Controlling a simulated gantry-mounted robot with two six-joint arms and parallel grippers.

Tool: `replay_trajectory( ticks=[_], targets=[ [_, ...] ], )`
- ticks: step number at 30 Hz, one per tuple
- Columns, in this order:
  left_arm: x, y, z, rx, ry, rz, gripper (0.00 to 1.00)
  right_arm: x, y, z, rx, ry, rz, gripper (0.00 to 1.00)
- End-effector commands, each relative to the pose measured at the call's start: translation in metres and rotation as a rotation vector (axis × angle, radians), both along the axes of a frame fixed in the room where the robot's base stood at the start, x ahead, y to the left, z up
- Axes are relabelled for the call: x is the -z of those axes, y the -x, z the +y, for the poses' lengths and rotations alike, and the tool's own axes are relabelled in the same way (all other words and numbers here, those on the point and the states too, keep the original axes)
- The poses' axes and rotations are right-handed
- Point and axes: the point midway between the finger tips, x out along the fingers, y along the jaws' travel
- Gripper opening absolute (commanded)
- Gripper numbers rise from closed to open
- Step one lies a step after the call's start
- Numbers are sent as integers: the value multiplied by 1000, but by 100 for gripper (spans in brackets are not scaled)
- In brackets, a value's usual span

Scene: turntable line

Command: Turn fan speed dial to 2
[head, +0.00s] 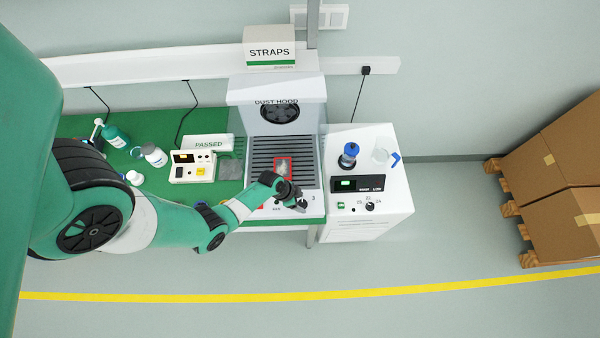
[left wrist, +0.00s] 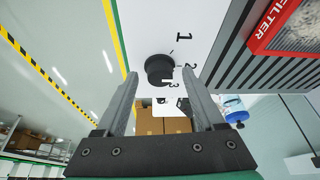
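The fan speed dial is a round black knob (left wrist: 159,69) on the white front panel (left wrist: 145,25) of the dust hood in the left wrist view. The numbers 1, 2 and 3 are printed along one side of it. Which number it points to is too small to tell. My left gripper (left wrist: 162,78) is open, with one finger on each side of the knob's near edge; I cannot tell whether they touch it. In the head view my left gripper (head: 297,202) is over the panel's right part, by the printed 3, and largely hides the knob. My right gripper is not in view.
The dust hood (head: 277,88) has a slatted grille with a red-framed filter (head: 283,168). A white cabinet (head: 365,225) on the right carries its own dial (head: 369,206) and a blue-topped item (head: 348,155). Bottles and a beige device (head: 192,167) stand on the green bench to the left.

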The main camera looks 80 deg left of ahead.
Motion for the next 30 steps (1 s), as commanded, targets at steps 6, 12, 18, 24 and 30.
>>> replay_trajectory(
  ticks=[6,12,18,24,30],
  targets=[
    [-3,0,0,-1,0,-1,70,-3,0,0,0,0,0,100],
    [-31,9,1,-3,0,-1,70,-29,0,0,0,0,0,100],
    [-64,22,2,-3,0,-1,70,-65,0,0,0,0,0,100],
    [-72,29,3,0,0,0,70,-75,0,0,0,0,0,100],
    [-69,28,3,0,0,0,70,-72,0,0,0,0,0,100]
  ],
)
